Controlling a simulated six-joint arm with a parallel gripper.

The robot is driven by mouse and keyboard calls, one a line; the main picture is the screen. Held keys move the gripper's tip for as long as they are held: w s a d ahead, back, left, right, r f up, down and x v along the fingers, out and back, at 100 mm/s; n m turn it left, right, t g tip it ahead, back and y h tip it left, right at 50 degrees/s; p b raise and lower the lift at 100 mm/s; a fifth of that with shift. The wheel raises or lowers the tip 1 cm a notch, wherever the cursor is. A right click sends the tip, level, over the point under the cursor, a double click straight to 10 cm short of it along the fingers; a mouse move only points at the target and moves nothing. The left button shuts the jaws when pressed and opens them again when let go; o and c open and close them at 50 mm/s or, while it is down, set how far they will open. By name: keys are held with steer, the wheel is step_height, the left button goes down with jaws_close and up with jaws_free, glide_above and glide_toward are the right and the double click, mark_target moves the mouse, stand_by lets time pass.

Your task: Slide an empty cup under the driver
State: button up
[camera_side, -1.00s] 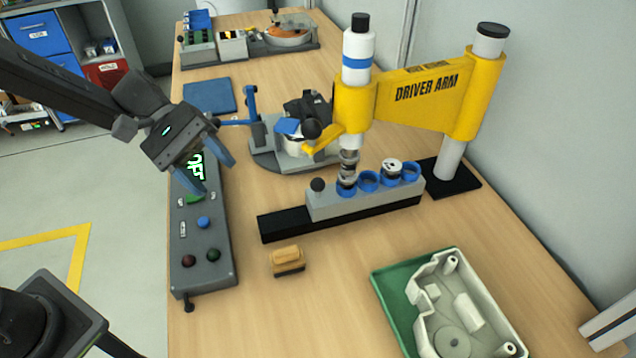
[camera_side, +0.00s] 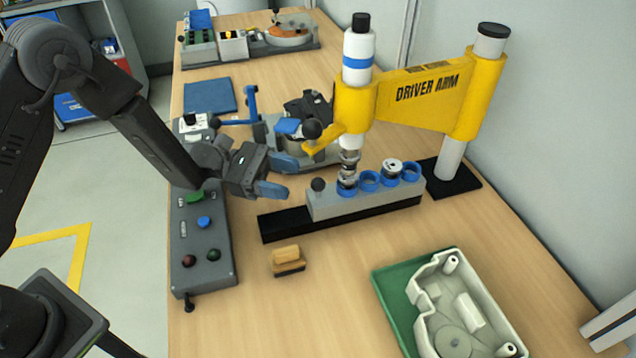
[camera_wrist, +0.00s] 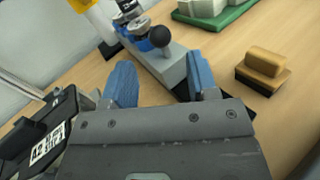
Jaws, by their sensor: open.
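A grey slide block (camera_side: 330,207) sits on a black rail (camera_side: 285,224). Several blue cups stand in a row on its top. The leftmost cup (camera_side: 346,189) is below the driver (camera_side: 349,165); its inside is hidden. The second cup (camera_side: 368,181) and the far right cup (camera_side: 412,171) look empty. The third cup (camera_side: 391,173) has a metal part in it. A dark ball knob (camera_side: 318,184) stands on the block's left end; it also shows in the wrist view (camera_wrist: 160,37). My gripper (camera_side: 284,178) is open and empty, left of the knob and apart from it.
The yellow driver arm (camera_side: 425,85) spans above the block. A clamp fixture (camera_side: 290,140) stands behind my gripper. A grey control box (camera_side: 205,240) is at the left, a wooden-handled brush (camera_side: 288,260) in front, and a green tray (camera_side: 395,290) with a pale housing at front right.

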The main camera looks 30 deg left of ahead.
mark_target(318, 185)
steer(key=d, duration=0.3)
steer(key=w+d, duration=0.1)
steer(key=d, duration=0.2)
steer(key=shift+w+d, duration=0.15)
steer(key=shift+d, duration=0.25)
steer(key=shift+c, duration=0.5)
jaws_close()
